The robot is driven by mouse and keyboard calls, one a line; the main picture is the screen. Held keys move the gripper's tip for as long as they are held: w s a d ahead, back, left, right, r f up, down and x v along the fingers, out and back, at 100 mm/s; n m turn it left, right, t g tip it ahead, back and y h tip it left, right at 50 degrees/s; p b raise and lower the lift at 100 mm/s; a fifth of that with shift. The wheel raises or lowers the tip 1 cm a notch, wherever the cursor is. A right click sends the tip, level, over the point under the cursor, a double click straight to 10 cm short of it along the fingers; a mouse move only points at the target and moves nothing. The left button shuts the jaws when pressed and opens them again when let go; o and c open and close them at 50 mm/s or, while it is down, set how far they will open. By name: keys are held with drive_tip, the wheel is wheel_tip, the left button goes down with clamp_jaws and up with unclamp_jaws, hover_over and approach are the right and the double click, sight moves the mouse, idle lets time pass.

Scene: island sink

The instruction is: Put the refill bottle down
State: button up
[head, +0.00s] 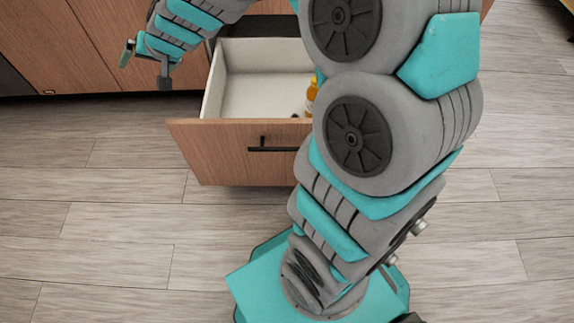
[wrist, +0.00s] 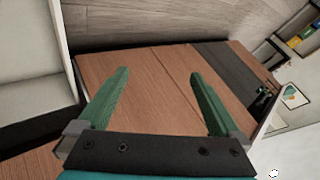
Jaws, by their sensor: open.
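An amber bottle (head: 312,89), likely the refill bottle, is in the open drawer (head: 212,92), at the right side of its inside. My arm hides part of the bottle and the drawer's right end. My gripper (head: 146,66) is left of the drawer in the head view, in front of the cabinet doors and apart from the bottle. In the wrist view its two green fingers (wrist: 157,75) are spread wide with nothing between them. Wooden panels show beyond the fingers. I cannot see the bottle in the wrist view.
The drawer front has a dark handle (head: 278,149). Wooden cabinet doors (head: 135,35) stand behind my gripper. The plank floor (head: 110,215) is clear in front and to the left. A shelf with colored items (wrist: 290,30) shows at the wrist view's upper right.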

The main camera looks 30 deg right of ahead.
drive_tip(key=s+n+g, duration=0.4)
drive_tip(key=s, duration=1.3)
drive_tip(key=s+d+f+g+h, duration=0.1)
drive_tip(key=s+d+g, duration=0.1)
drive_tip(key=s+d, duration=0.2)
drive_tip(key=s+d+f+g+h, duration=0.1)
drive_tip(key=s+d, duration=0.3)
drive_tip(key=s, duration=0.7)
drive_tip(key=s+d+f+g+h, duration=0.1)
drive_tip(key=s+d, duration=0.3)
drive_tip(key=s, duration=0.4)
drive_tip(key=shift+d+g+h, duration=0.35)
drive_tip(key=shift+g+h, duration=0.45)
drive_tip(key=shift+g, duration=0.1)
